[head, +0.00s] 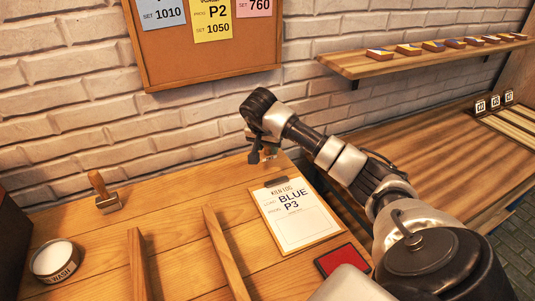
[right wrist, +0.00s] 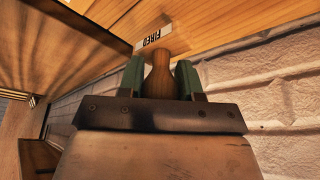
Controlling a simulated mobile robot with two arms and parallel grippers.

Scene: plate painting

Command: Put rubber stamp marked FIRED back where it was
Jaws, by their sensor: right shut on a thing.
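The rubber stamp marked FIRED (right wrist: 152,38) is in my right gripper (right wrist: 160,78). Green fingers close on both sides of its wooden handle, and its white label faces the wrist camera. In the head view my right gripper (head: 264,156) is at the back of the table, near the brick wall and just behind the clipboard. The stamp is small and partly hidden there. I cannot tell whether its base touches the tabletop. My left gripper is not in view.
Another wooden-handled stamp (head: 106,194) stands at the back left. A round wash tin (head: 54,262) is at the front left. Two wooden rails (head: 225,255) lie mid-table. The kiln log clipboard (head: 296,215) and a red pad (head: 342,259) are on the right. Bare wood lies between stamp and clipboard.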

